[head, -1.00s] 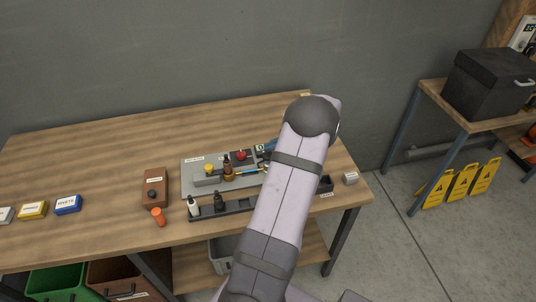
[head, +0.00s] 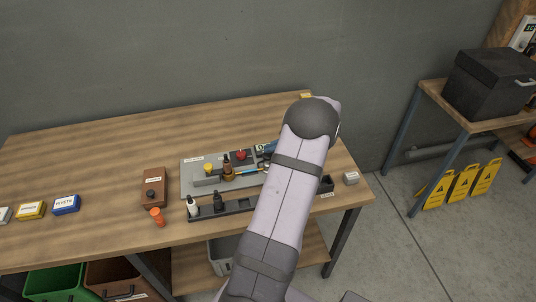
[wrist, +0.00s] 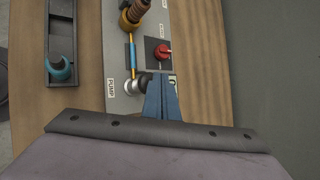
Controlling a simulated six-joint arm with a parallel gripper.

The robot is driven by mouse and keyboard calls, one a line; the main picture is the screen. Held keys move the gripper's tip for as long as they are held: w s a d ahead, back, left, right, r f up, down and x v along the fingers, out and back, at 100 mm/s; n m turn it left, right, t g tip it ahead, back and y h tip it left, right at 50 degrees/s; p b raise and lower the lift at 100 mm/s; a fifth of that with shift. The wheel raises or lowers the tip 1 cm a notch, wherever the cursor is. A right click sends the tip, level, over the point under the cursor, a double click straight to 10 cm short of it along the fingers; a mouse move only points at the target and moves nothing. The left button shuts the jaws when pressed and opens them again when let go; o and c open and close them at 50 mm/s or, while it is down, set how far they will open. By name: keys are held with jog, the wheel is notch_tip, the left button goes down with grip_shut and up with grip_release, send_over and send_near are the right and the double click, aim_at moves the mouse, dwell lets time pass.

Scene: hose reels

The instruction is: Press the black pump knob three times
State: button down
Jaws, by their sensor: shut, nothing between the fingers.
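The board (head: 196,186) lies on the workbench and carries valves and fittings. In the wrist view a label reading PUMP (wrist: 110,88) is on the board. A dark round knob (wrist: 143,79) with a pale, shiny round part (wrist: 131,87) sits beside that label. My gripper's blue fingers (wrist: 161,82) are shut and empty, just right of the dark knob, overlapping its edge in this view. I cannot tell whether they touch it. In the head view my gripper (head: 264,148) shows only in part behind my arm, and the pump knob is hidden there.
A red knob (wrist: 163,52) and a brass fitting (wrist: 134,14) stand near the fingers. A black tray (head: 235,208) holds small bottles in front of the board. A brown box (head: 154,187) and an orange container (head: 157,216) stand left.

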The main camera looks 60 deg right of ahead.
aim_at(271, 155)
jog(key=shift+f+b, duration=1.15)
jog(key=shift+f, duration=0.15)
dwell(1.0)
jog(key=shift+r, duration=0.2)
jog(key=shift+r+p, duration=1.05)
jog(key=shift+r, duration=0.55)
jog(key=shift+r+p, duration=1.65)
jog(key=shift+r, duration=0.85)
